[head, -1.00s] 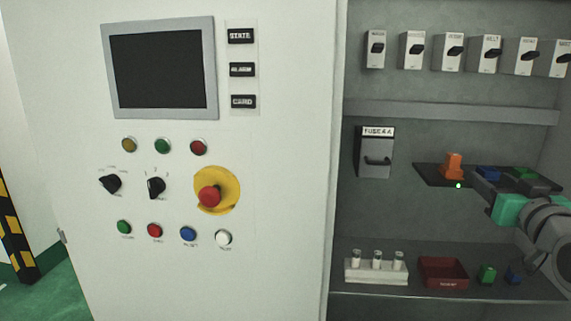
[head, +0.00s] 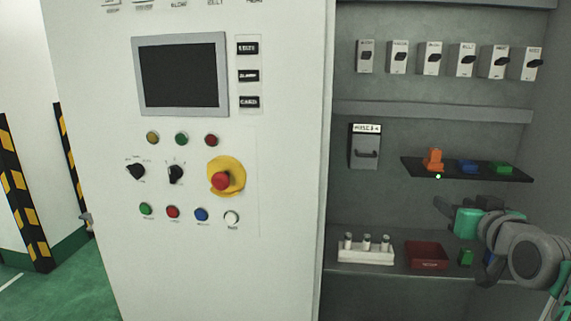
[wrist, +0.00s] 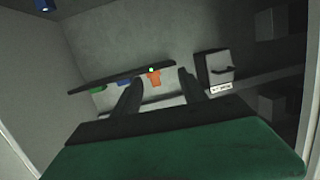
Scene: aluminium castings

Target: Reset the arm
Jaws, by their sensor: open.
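My gripper (head: 447,207) is in the right part of the head view, in front of the open cabinet bay, below the dark shelf (head: 470,173). In the wrist view its two fingers (wrist: 158,88) stand apart with nothing between them. An orange block (head: 433,159), a blue block (head: 467,166) and a green block (head: 501,168) sit on the dark shelf. In the wrist view the orange block (wrist: 154,79) shows beyond the fingertips, well apart from them.
A fuse box (head: 364,147) and several switches hang on the back wall. The control panel (head: 190,180) is at left.

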